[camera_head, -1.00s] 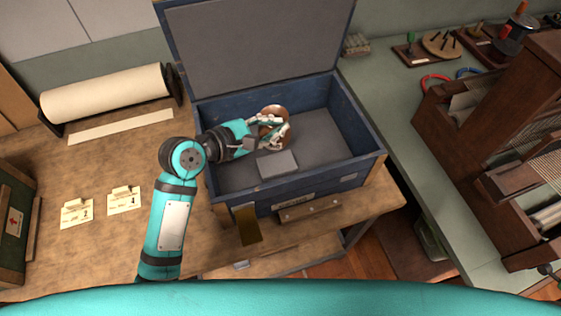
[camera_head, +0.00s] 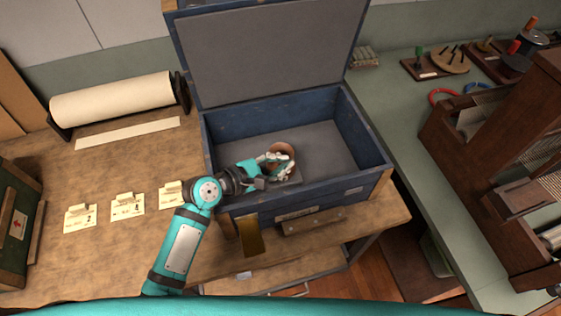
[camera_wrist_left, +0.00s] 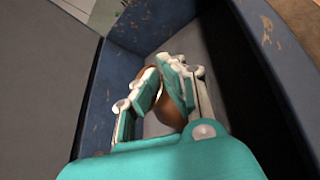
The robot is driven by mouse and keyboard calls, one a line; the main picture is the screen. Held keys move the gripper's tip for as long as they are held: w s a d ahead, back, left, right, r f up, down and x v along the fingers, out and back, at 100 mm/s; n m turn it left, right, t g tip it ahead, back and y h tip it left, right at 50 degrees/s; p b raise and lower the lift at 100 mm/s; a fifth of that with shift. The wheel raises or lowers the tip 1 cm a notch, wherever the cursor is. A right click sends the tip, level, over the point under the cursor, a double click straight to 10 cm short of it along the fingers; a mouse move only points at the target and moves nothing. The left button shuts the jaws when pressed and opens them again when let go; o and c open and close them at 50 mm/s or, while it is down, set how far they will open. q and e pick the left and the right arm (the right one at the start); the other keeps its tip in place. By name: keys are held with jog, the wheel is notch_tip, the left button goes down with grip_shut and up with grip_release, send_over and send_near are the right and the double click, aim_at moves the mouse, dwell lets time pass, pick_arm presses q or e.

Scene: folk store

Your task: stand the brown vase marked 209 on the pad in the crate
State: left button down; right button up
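The brown vase (camera_head: 283,155) is inside the blue crate (camera_head: 360,174), over the near-middle part of its grey floor. My left gripper (camera_head: 276,160) has its fingers around the vase from the left. In the left wrist view the vase (camera_wrist_left: 172,108) shows between the fingers (camera_wrist_left: 165,85), which hide much of it. The pad (camera_head: 288,178) is a grey block near the crate's front wall, partly hidden under the gripper and vase. I cannot tell whether the vase touches it. The mark 209 is not readable. My right gripper is not in view.
The crate's lid (camera_head: 270,50) stands open at the back. Several paper tags (camera_head: 128,205) lie on the bench to the left, with a paper roll (camera_head: 112,98) behind. A wooden loom (camera_head: 500,150) stands at the right. The crate's right half is clear.

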pick_arm(q)
jog(key=c, duration=1.5)
grip_release()
jog(key=shift+f, duration=0.1)
jog(key=b+v, duration=0.1)
jog(key=v, duration=1.1)
jog(key=shift+r, duration=0.2)
jog(key=shift+d, duration=0.1)
